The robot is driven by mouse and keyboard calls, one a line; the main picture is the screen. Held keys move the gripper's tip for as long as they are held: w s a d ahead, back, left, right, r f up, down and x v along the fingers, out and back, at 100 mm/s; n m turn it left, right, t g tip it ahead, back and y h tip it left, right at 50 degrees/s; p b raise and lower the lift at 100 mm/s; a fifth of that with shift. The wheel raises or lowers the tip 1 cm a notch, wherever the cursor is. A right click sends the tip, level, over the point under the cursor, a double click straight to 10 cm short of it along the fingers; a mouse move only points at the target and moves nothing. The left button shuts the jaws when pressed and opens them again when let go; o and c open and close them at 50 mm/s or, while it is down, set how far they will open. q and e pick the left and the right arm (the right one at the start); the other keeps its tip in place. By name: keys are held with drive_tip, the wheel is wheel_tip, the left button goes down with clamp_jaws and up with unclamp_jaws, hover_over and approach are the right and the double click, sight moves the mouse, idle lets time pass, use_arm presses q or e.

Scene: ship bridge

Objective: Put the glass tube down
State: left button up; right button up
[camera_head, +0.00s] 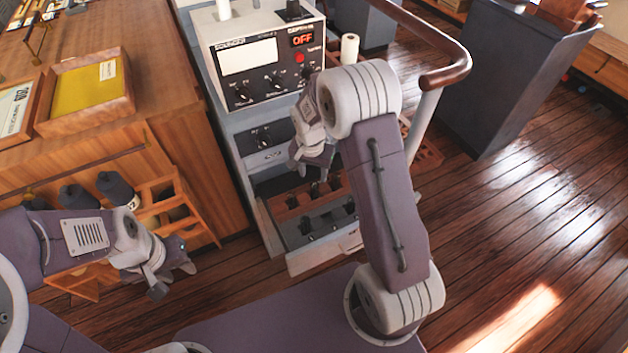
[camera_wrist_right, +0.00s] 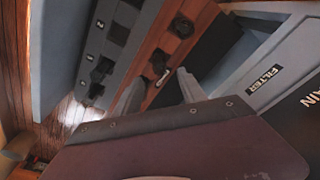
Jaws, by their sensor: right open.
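My right gripper (camera_head: 317,168) is over the open drawer (camera_head: 330,256) under the sounder console; in the right wrist view (camera_wrist_right: 162,88) its two fingers stand apart. Between and just beyond the fingertips, a small pale piece (camera_wrist_right: 160,76) shows at the drawer's wooden rack (camera_wrist_right: 143,48). It may be the glass tube, but it is too small to be sure. I cannot tell how deep it sits or whether a finger touches it. My left gripper (camera_head: 178,262) hangs at the lower left, away from the drawer, and its jaws are unclear.
The console (camera_head: 262,60) with an "OFF" display stands above the drawer. A white cylinder (camera_head: 349,48) stands at its right, near a wooden-topped rail (camera_head: 445,75). A wooden bottle rack (camera_head: 165,205) is at the left. The plank floor (camera_head: 530,220) at right is clear.

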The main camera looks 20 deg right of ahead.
drive_tip(key=s+a+r+n+y, duration=0.1)
drive_tip(key=s+a+r+n, duration=0.2)
drive_tip(key=s, duration=0.6)
drive_tip(key=s+r+n, duration=0.3)
drive_tip(key=s+n, duration=0.2)
drive_tip(key=s, duration=0.4)
wheel_tip(320, 180, up, 6)
drive_tip(key=p, duration=0.6)
drive_tip(key=shift+w+a, duration=0.15)
drive_tip(key=shift+a, duration=0.05)
